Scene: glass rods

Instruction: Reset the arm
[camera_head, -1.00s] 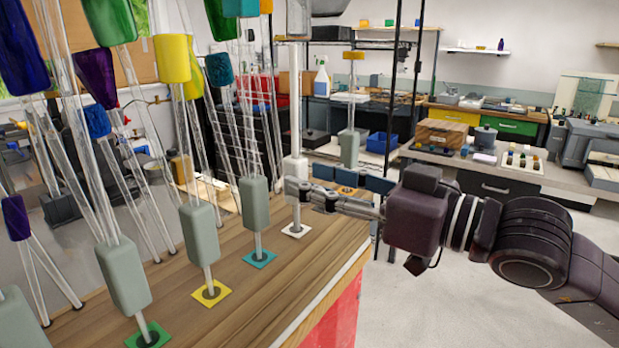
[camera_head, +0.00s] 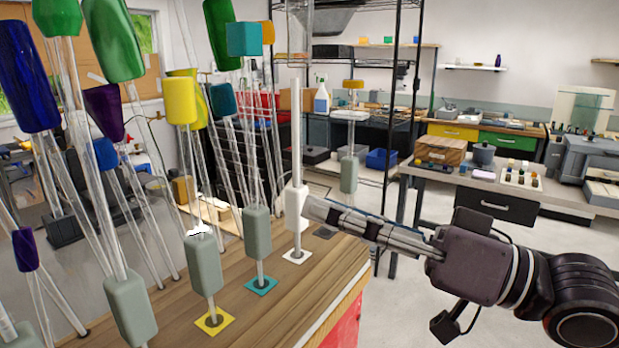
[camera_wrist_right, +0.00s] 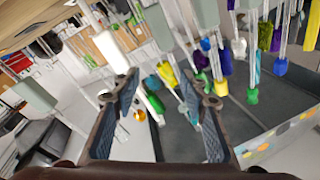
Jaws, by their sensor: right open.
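My right gripper (camera_head: 318,210) reaches in from the right, over the wooden table, its fingertips close to the white block of a white rod (camera_head: 297,130). In the right wrist view, the gripper (camera_wrist_right: 160,80) is open with nothing held between its fingers. The white block (camera_wrist_right: 110,50) there is near the left fingertip, outside the gap; I cannot tell whether they touch. The white rod stands upright over a white square (camera_head: 297,256). My left gripper is not in view.
Several clear rods with coloured caps crowd the left. Grey-green blocks on rods stand over a teal square (camera_head: 261,286) and a yellow square (camera_head: 214,320) on the wooden table (camera_head: 300,300). A black wire shelf (camera_head: 405,120) stands behind. Open floor lies right of the table.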

